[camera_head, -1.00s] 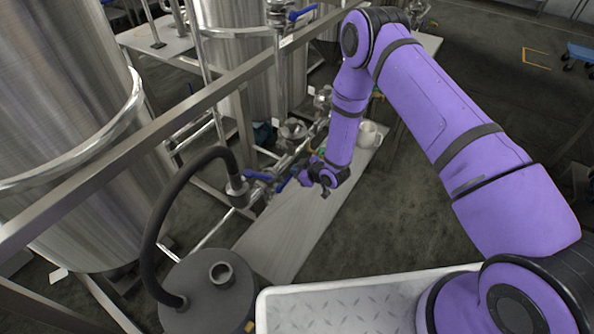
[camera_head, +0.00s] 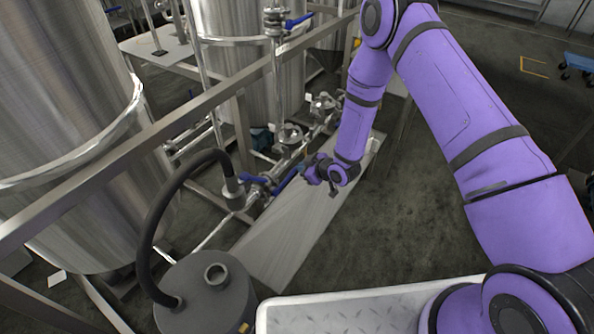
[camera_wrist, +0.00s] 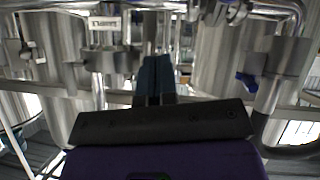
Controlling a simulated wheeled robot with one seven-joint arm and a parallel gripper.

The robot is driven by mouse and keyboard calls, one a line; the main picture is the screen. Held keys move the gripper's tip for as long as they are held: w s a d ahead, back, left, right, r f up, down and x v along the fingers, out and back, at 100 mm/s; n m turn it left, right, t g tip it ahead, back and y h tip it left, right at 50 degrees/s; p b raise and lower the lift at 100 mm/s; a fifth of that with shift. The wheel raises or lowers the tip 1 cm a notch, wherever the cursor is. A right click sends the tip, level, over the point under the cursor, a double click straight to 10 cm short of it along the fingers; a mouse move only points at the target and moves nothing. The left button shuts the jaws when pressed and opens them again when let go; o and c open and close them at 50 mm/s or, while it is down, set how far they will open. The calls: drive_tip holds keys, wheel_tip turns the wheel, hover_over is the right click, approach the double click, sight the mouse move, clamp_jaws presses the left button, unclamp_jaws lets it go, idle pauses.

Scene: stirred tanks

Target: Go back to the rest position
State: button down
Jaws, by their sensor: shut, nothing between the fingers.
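My gripper (camera_head: 322,182) is at the end of my purple arm, over the pale bench strip beside the valve pipework in the head view. In the wrist view its two dark fingers (camera_wrist: 155,80) lie together, shut, with nothing seen between them. They point toward the pipes and steel tanks and appear apart from them.
Blue-handled valves (camera_head: 255,179) and pipework (camera_head: 288,150) lie left of my gripper. A grey canister (camera_head: 205,300) with a black hose (camera_head: 160,215) stands lower left. Steel tanks (camera_head: 60,130) and a frame rail (camera_head: 170,125) fill the left. The floor (camera_head: 420,215) right of the bench is open.

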drive_tip(key=s+d+r+m+h, duration=0.2)
drive_tip(key=d+r, duration=0.4)
drive_tip(key=r, duration=0.6)
drive_tip(key=s+d+r+m+h, duration=0.1)
drive_tip(key=s+d+r+h, duration=0.3)
drive_tip(key=r, duration=0.8)
drive_tip(key=d+r+m+h, duration=0.1)
drive_tip(key=d+r+m, duration=0.1)
drive_tip(key=d+r, duration=0.75)
drive_tip(key=s+d+r+m+g+h, duration=0.15)
drive_tip(key=s+r+m, duration=0.25)
drive_tip(key=s+r, duration=0.95)
drive_tip(key=s+r+m, duration=0.1)
drive_tip(key=s+r, duration=0.1)
drive_tip(key=s, duration=0.7)
drive_tip(key=s+d+r+m+g, duration=0.1)
drive_tip(key=s+r, duration=0.1)
drive_tip(key=s, duration=0.6)
drive_tip(key=shift+s+d+r+m, duration=0.25)
drive_tip(key=shift+s+d+m, duration=0.05)
drive_tip(key=shift+s+m, duration=0.1)
drive_tip(key=shift+w+a+g+y, duration=0.1)
drive_tip(key=shift+g+y, duration=0.15)
